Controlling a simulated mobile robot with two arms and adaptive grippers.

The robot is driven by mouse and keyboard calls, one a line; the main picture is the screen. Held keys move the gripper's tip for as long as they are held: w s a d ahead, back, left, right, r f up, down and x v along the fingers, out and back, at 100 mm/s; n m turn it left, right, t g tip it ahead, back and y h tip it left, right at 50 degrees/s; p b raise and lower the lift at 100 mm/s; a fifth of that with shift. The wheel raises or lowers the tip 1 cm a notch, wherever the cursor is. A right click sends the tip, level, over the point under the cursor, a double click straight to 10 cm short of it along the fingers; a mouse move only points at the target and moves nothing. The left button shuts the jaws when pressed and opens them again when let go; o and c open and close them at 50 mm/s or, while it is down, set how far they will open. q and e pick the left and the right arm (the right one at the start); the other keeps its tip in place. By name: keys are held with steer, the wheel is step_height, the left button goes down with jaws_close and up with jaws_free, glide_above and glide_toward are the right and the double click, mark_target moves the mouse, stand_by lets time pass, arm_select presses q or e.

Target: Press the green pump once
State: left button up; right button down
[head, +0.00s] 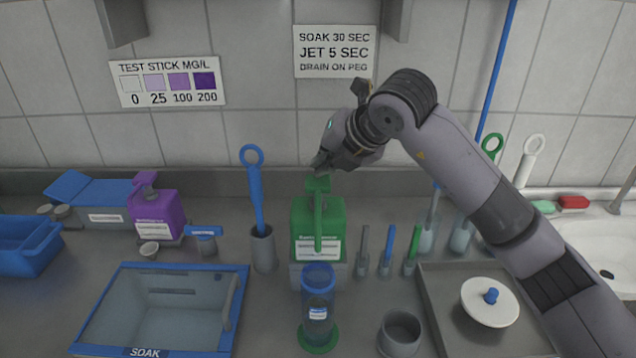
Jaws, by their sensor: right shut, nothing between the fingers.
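The green pump (318,185) tops a green bottle (332,219) with a white label, standing at the back of the counter in the middle of the head view. A green spout or tube hangs down the bottle's front. My right gripper (322,166) comes in from the right, shut and empty. Its fingertips are just above the pump head; I cannot tell whether they touch it. A clear blue cylinder on a green base (318,308) stands in front of the bottle. My left gripper is not in view.
A purple pump bottle (156,211) stands left, and a blue-handled brush in a grey holder (262,247) is nearer. Small brushes (387,250) stand right of the green bottle. A soak basin (238,316) is front left, a grey tray (434,318) front right.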

steer(key=shift+f+b, duration=0.9)
steer(key=shift+f, duration=0.3)
stand_by(0.9)
steer(key=shift+r, duration=0.1)
steer(key=shift+r+p, duration=0.7)
steer(key=shift+r, duration=0.65)
steer(key=shift+r, duration=0.1)
steer(key=shift+r+p, duration=1.25)
steer(key=shift+r, duration=1.2)
